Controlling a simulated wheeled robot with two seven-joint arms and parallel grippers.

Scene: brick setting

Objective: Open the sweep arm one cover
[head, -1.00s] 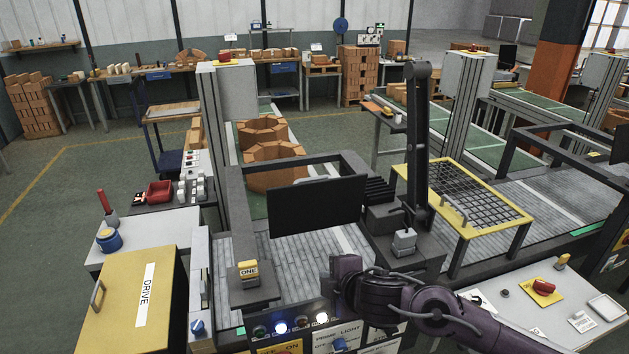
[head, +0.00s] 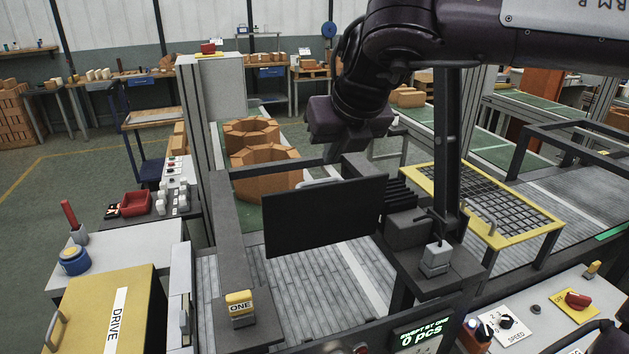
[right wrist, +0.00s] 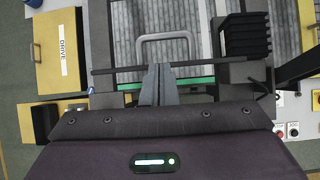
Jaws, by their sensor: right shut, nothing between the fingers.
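A dark flat panel (head: 325,215) stands upright over the grey slatted conveyor. No lettering shows on it, so I cannot confirm it is the sweep arm one cover. In the right wrist view the panel (right wrist: 115,71) appears as a thin dark bar, with a pale U-shaped handle (right wrist: 165,37) beyond it. My right gripper (head: 334,155) is above and behind the panel's top edge. Its fingers (right wrist: 158,80) are shut and empty, overlapping the bar in view, below the handle. Contact cannot be told. My left gripper is not in view.
A yellow ONE block (head: 240,303) sits on the left frame. A tall dark post (head: 447,150) and a yellow-framed mesh guard (head: 545,238) stand right. A yellow DRIVE box (head: 90,310) is at left. Orange blocks (head: 265,165) stand behind.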

